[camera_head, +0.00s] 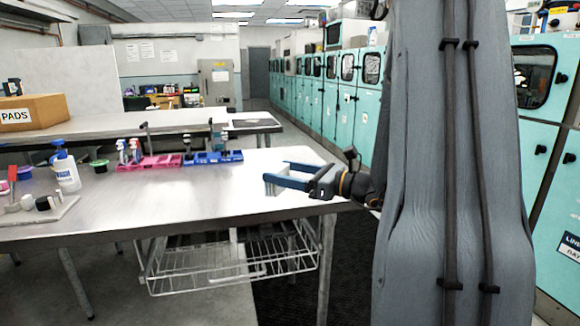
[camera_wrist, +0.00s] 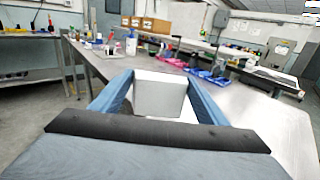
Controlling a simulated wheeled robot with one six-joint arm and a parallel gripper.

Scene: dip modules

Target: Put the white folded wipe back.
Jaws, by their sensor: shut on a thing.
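The white folded wipe (camera_wrist: 160,95) is between the two blue fingers of my gripper (camera_wrist: 155,85) in the wrist view, and the fingers are shut on it. In the head view my gripper (camera_head: 287,178) is above the right end of the steel table, with the pale wipe showing between its fingers. Whether the wipe touches the table cannot be told. The near part of the wipe is hidden behind the dark gripper body in the wrist view.
A pink tray (camera_head: 158,162) and a blue tray (camera_head: 213,158) stand at the table's back edge. A white spray bottle (camera_head: 66,172) and a board with small pots (camera_head: 35,208) are at left. The middle of the steel table (camera_head: 180,195) is clear. A wire shelf (camera_head: 230,262) hangs below.

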